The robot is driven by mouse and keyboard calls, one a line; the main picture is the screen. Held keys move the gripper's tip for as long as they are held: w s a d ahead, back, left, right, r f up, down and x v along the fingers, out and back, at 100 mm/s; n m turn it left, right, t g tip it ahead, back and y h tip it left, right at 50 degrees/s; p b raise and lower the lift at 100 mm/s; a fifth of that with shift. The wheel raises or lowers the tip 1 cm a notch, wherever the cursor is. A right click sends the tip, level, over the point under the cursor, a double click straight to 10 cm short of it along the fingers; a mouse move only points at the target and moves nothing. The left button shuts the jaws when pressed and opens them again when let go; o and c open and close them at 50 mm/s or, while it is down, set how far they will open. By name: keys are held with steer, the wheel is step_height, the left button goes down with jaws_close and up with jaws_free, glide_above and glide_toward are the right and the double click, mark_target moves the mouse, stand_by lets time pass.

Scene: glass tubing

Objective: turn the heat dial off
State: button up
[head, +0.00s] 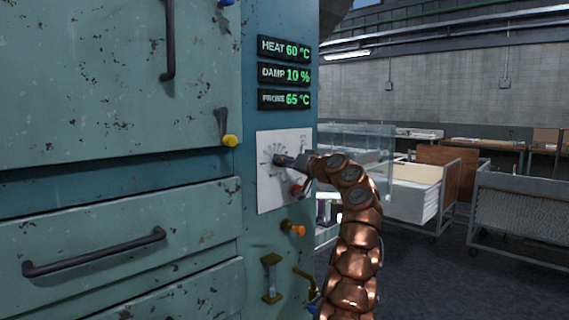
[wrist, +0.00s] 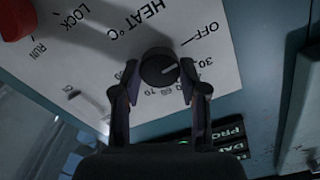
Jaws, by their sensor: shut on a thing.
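The heat dial (wrist: 160,67) is a dark round knob on a white panel (wrist: 80,60) lettered HEAT °C. A scale of numbers and an OFF mark run around it. The dial's pale line points right and slightly up in the wrist view, roughly between the OFF mark and the 30. My gripper (wrist: 159,74) is shut on the dial, one finger on each side. In the head view my gripper (head: 287,162) reaches the white panel (head: 267,190) from the right and hides most of the dial. The heat readout (head: 284,48) shows 60 °C.
A red knob (head: 297,190) sits below the dial, near LOCK and RUN lettering. An orange-tipped fitting (head: 293,229) and brass parts (head: 271,278) are lower down. Damp (head: 284,74) and probe (head: 284,99) readouts are above. Carts (head: 425,192) stand at right over open floor.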

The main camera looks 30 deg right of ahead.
steer(key=shift+f, duration=0.15)
steer(key=o, duration=1.1)
steer(key=shift+o, duration=0.2)
steer(key=shift+s, duration=0.1)
steer(key=v, duration=1.1)
steer(key=shift+s, duration=0.4)
steer(key=shift+w+d, duration=0.1)
steer(key=shift+d, duration=0.05)
